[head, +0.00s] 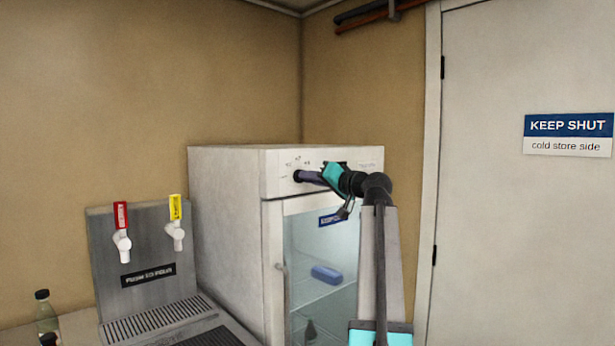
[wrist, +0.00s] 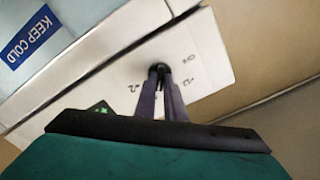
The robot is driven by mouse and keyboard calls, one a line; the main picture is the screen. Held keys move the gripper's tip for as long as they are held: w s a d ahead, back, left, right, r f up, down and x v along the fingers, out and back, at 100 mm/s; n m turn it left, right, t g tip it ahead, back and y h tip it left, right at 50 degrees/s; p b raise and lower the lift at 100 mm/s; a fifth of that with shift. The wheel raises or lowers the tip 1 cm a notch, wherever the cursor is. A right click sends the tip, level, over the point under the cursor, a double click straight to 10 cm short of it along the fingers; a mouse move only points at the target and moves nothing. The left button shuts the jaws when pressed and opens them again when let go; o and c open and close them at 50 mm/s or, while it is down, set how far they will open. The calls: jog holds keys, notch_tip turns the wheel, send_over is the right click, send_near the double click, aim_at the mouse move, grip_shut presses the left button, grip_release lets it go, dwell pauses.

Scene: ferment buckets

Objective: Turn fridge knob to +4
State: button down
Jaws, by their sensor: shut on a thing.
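The white fridge (head: 225,210) stands against the back wall with its control panel (head: 274,163) across the top front. The black knob (wrist: 158,69) is on this panel, with small printed marks around it in the wrist view. My gripper (head: 300,176) reaches the panel from the right. In the wrist view my gripper's two fingers (wrist: 160,80) are shut on the knob. The fingers hide most of the knob, and its pointer cannot be made out. The marks are too small to read surely.
The fridge's glass door (head: 310,245) is shut, with a blue item (head: 326,274) inside. A tap stand (head: 145,250) with red and yellow handles and a bottle (head: 46,315) are at left. A white door (head: 510,230) marked KEEP SHUT is at right.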

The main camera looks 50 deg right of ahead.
jog(key=shift+m, duration=0.6)
jog(key=shift+f, duration=0.1)
jog(key=c, duration=1.8)
grip_release()
jog(key=shift+w+a, duration=0.1)
jog(key=shift+c, duration=0.2)
jog(key=s+b, duration=0.2)
jog(key=s, duration=1.2)
jog(key=shift+a, duration=0.45)
